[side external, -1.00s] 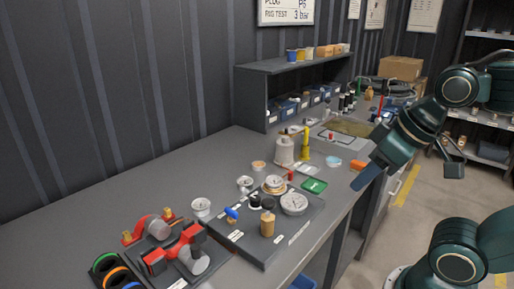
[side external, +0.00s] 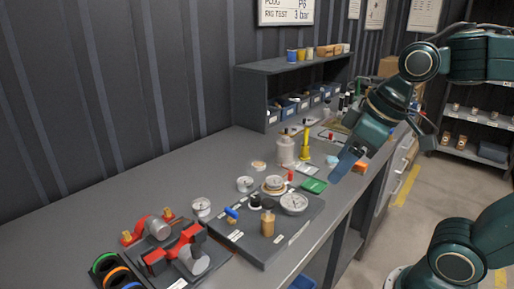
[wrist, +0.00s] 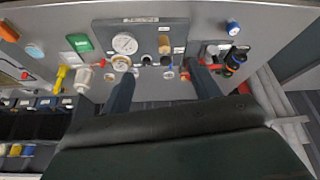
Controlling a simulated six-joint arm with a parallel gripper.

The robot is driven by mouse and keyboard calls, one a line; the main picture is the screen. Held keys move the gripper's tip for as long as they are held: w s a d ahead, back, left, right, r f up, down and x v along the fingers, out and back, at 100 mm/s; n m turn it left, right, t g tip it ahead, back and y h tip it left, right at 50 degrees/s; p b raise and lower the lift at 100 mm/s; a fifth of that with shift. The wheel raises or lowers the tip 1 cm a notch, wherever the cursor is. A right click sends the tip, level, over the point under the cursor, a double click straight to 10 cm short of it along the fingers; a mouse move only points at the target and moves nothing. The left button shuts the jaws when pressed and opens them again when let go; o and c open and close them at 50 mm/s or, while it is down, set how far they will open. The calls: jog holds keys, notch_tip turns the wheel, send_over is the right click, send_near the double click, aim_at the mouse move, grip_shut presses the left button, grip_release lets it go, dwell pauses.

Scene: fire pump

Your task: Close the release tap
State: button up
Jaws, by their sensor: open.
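A tap with a blue lever (side external: 231,214) stands at the left end of the dark panel (side external: 245,240) on the bench. I take it as the release tap, though the panel labels are too small to read. In the wrist view the blue part (wrist: 168,74) shows between my fingers' lines of sight. My gripper (side external: 343,168) is open and empty, in the air to the right of the panel and above the bench's front edge. Its two fingers (wrist: 163,88) are spread in the wrist view.
A shelf (side external: 290,65) with bins is at the back. The bench's left rear is clear.

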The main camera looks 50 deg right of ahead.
jog(key=w+a+r+n+g+y, duration=0.1)
jog(key=w+n, duration=0.3)
jog(key=w, duration=0.3)
jog(key=n+g+y, duration=0.3)
jog(key=n+g, duration=0.1)
jog(key=n, duration=0.7)
send_over(231, 210)
jog(key=d, duration=0.6)
notch_tip(231, 210, down, 8)
jog(key=shift+f, duration=0.1)
jog(key=shift+a, duration=0.1)
jog(key=x, duration=1.3)
jog(key=shift+f, duration=0.4)
jog(key=shift+c, duration=0.4)
jog(key=c, duration=0.9)
